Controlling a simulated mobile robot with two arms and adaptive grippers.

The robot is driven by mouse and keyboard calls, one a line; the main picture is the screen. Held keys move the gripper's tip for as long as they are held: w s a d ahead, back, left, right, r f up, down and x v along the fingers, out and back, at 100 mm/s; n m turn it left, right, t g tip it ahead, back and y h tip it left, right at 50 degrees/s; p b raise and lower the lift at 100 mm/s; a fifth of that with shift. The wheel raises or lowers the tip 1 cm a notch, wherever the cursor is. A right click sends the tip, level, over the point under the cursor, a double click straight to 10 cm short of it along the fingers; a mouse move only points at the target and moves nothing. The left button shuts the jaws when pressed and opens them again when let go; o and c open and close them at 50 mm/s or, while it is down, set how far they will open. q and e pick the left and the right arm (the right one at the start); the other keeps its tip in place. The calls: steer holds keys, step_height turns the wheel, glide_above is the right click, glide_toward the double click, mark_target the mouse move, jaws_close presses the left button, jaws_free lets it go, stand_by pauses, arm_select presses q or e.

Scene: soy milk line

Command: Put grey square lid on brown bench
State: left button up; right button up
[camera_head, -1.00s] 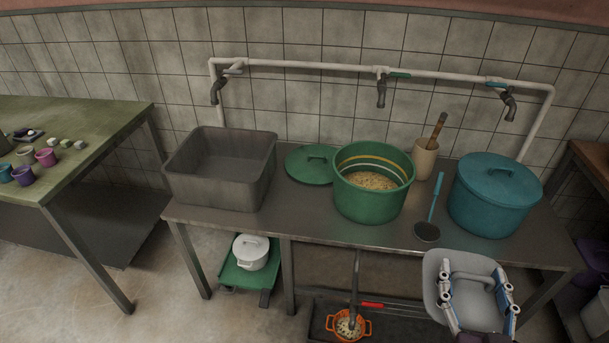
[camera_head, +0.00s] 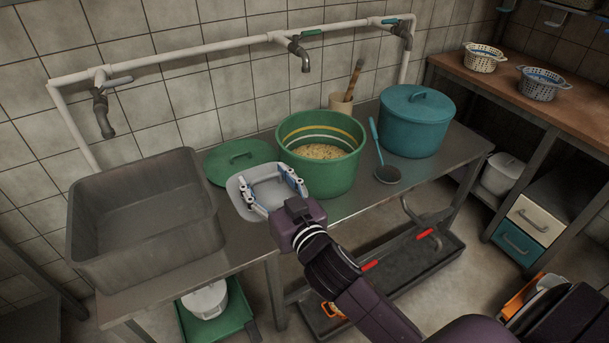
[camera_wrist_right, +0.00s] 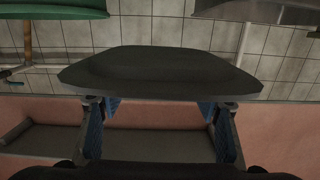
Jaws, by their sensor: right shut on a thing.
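The grey square lid (camera_head: 237,191) is in my right gripper (camera_head: 270,186), which is shut on its handle. In the head view the lid appears over the metal table (camera_head: 240,243), in front of the green round lid and left of the green pot. The brown bench (camera_head: 508,75) stands at the right, along the wall, away from the lid. My left gripper is not in view.
On the brown bench stand a white basket (camera_head: 484,60) and a grey basket (camera_head: 540,87). The bench top in front of them is bare. The metal table holds a grey basin (camera_head: 140,215), a green pot (camera_head: 330,178), a ladle (camera_head: 386,173) and a blue lidded pot (camera_head: 415,128).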

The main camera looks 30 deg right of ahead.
steer(key=w+d+f+b, duration=0.2)
steer(key=w+b, duration=0.4)
steer(key=w, duration=0.5)
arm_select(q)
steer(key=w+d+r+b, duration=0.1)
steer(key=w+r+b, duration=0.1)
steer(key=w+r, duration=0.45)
arm_select(e)
step_height(320, 180, down, 15)
steer(key=shift+w+d+f+b, duration=0.1)
steer(key=shift+f+b, duration=0.1)
steer(key=shift+b, duration=1.05)
steer(key=shift+f, duration=0.65)
step_height(320, 180, down, 3)
steer(key=shift+b, duration=0.85)
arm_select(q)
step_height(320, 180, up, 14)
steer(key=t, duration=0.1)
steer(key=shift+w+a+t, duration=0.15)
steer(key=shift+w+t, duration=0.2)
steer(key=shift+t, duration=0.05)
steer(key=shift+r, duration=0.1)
